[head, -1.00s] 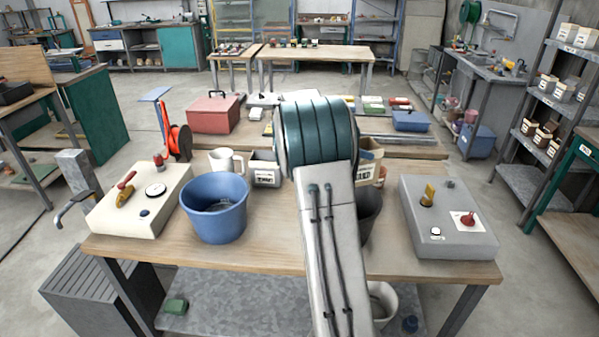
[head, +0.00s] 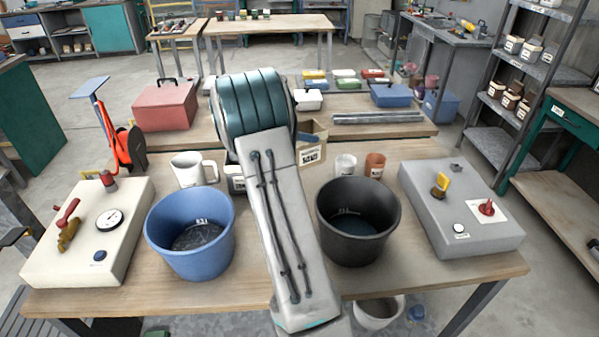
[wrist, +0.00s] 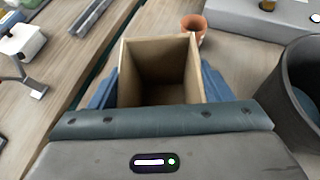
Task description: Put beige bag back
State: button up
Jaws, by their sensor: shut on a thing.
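The beige bag (head: 311,154) is an open-topped, box-like bag with a dark-lettered label, just right of my arm in the head view. In the wrist view I look down into the beige bag (wrist: 160,62), and its inside looks empty. My gripper (wrist: 158,88) has a blue finger on each side of the bag and is shut on it. The bag looks upright. My arm hides part of it in the head view, and I cannot tell whether its base touches the table.
A blue bucket (head: 191,248) and a black bucket (head: 345,250) flank my arm on the wooden table (head: 270,315). A white mug (head: 187,170), a white cup (head: 345,166) and a terracotta cup (head: 375,165) stand behind. A cream panel (head: 78,250) and a grey panel (head: 470,230) fill the sides.

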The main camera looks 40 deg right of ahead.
aim_at(303, 154)
notch_tip(303, 154, down, 8)
jog(key=shift+s+d+f+p, duration=0.1)
jog(key=shift+f+p, duration=0.05)
jog(key=shift+p, duration=0.45)
jog(key=shift+f, duration=0.1)
jog(key=shift+f, duration=0.15)
jog(key=o, duration=1.7)
jog(key=shift+o, duration=0.2)
jog(key=shift+r, duration=0.2)
